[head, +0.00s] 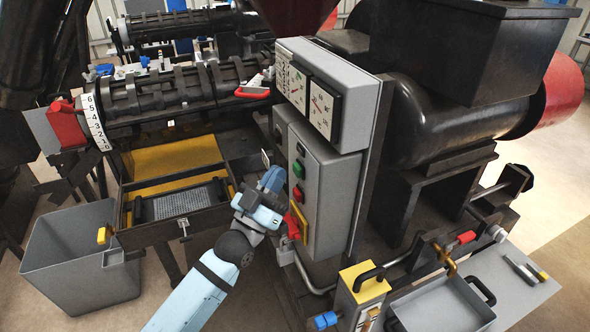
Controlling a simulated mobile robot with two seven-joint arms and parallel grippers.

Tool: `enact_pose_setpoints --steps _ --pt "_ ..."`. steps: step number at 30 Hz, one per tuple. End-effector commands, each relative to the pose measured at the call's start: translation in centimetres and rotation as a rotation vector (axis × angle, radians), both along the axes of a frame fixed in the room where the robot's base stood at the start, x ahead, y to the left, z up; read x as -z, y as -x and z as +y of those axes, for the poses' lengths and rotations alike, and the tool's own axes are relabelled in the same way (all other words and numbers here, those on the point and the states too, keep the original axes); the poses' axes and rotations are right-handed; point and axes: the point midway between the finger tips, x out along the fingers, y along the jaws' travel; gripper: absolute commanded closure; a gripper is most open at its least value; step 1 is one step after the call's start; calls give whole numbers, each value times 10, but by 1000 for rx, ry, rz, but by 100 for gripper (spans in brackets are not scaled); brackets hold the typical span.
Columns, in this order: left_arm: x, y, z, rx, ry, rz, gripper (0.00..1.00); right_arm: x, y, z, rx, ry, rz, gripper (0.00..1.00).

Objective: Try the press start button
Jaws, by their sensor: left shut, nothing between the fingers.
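The press control box (327,190) is a grey upright cabinet right of the picture's middle. No button label is readable. My left gripper (273,179) is shut and empty, just left of the green and red buttons. I cannot tell whether its tip touches the panel. My right gripper is not in view.
A gauge box (337,115) is above the control box. A red and yellow switch (299,223) is low on the panel. A grey bin (78,262) stands at left, a metal tray (447,312) at lower right. The black press barrel (180,86) runs behind my gripper.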

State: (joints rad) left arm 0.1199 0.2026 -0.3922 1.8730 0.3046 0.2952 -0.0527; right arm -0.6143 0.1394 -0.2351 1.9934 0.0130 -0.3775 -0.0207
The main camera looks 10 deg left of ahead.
Motion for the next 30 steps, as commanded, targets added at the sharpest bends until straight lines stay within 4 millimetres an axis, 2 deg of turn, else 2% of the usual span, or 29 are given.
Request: enact_pose_setpoints --steps 15,30 --pt "-1 26 38 0 -2 0 100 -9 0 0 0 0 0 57" --pt "0 26 39 -1 -1 0 100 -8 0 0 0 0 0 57"
